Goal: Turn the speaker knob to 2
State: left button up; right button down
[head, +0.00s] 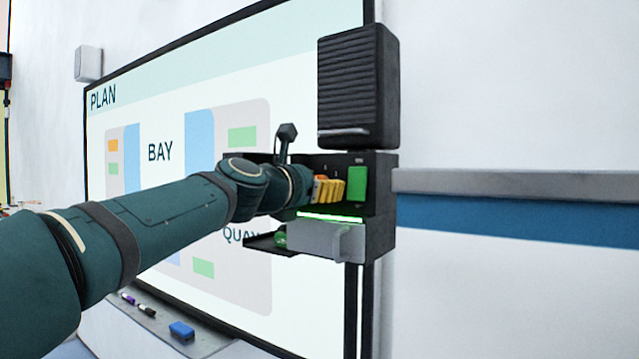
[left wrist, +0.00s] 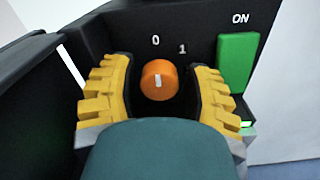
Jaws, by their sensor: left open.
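The orange speaker knob (left wrist: 159,80) sits on the dark panel (left wrist: 205,22) in the left wrist view. Its white mark points up, close to the 0 label (left wrist: 155,40). A 1 label (left wrist: 182,48) stands to the right of the 0; no 2 label shows. My left gripper (left wrist: 155,90) is open, with one yellow finger on each side of the knob and a small gap visible on both sides. In the head view the left gripper (head: 327,189) is at the front of the panel under the black speaker (head: 357,88). My right gripper is not in view.
A green ON switch (left wrist: 238,63) is close to the right finger; it also shows in the head view (head: 357,184). Below the panel is a grey block (head: 325,238) with a handle. A whiteboard (head: 165,205) is behind my arm, and a grey-topped blue ledge (head: 510,212) is at right.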

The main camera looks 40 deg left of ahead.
pick_arm(q)
jog(key=shift+w, duration=0.15)
grip_shut()
jog(key=m, duration=0.9)
jog(key=shift+m+b, duration=0.3)
jog(key=m+b, duration=0.1)
jog(key=m, duration=0.4)
jog(key=shift+m+b, duration=0.9)
jog(key=shift+m, duration=1.6)
